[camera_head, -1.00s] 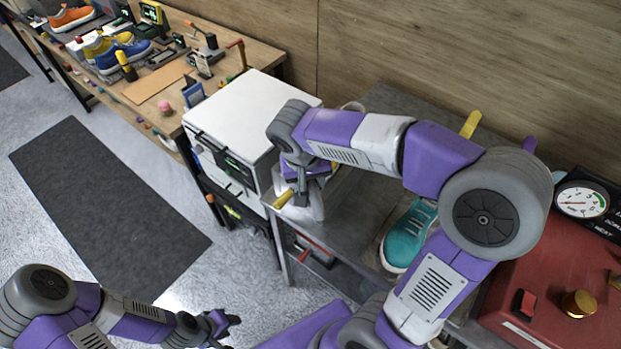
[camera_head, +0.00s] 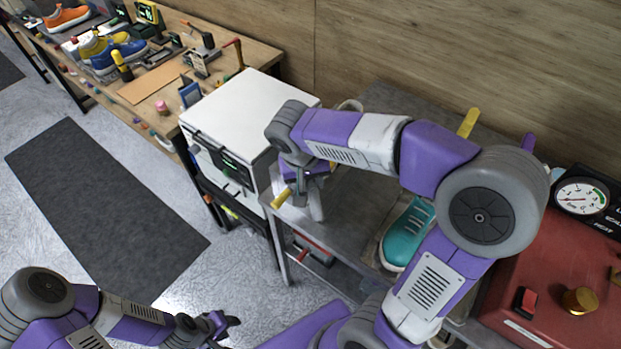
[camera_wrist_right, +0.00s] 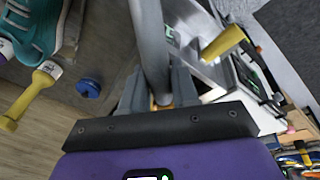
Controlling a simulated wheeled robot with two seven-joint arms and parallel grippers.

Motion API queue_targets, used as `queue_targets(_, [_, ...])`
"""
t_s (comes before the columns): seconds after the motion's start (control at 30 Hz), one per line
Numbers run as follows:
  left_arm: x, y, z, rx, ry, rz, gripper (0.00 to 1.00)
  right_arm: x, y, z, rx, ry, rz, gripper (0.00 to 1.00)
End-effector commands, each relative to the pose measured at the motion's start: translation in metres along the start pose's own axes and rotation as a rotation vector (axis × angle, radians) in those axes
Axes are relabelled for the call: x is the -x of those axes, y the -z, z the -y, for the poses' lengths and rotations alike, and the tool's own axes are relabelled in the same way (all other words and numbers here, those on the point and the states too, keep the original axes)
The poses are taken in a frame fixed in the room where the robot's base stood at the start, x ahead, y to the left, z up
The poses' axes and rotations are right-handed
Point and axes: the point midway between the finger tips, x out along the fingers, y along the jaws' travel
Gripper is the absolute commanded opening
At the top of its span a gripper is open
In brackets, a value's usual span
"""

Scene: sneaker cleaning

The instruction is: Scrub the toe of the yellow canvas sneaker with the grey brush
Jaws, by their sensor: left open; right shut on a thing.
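The yellow sneaker (camera_head: 93,45) stands on the far wooden workbench at the upper left, partly hidden behind a blue sneaker (camera_head: 118,54). My right gripper (camera_head: 308,183) is over the left end of the grey metal table, far from the yellow sneaker. My left gripper (camera_head: 228,325) is open and empty over the floor at the bottom.
A white-topped cabinet (camera_head: 245,105) stands between the workbench and the grey table (camera_head: 385,105). A teal sneaker (camera_head: 408,238) and another yellow-handled tool (camera_head: 468,122) are on the table. A red machine with a gauge (camera_head: 555,265) is at right. Floor around the dark mat (camera_head: 105,205) is clear.

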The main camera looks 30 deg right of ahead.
Motion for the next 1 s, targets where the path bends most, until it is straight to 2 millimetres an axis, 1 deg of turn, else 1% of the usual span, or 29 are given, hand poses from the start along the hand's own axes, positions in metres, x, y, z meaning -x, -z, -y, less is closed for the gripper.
queue_targets(0.57, [-0.009,0.0,0.004,0.0,0.0,0.0,0.43,-0.013,0.0,0.0,0.0,0.0,0.0,0.05])
queue_targets(0.67, [-0.009,0.0,0.003,0.0,0.0,0.0,0.43,-0.012,0.0,-0.001,0.0,0.0,0.0,0.05])
queue_targets(1.0, [-0.014,0.001,0.005,0.0,0.0,0.0,0.43,-0.012,-0.019,-0.022,-0.002,0.0,-0.001,0.05])
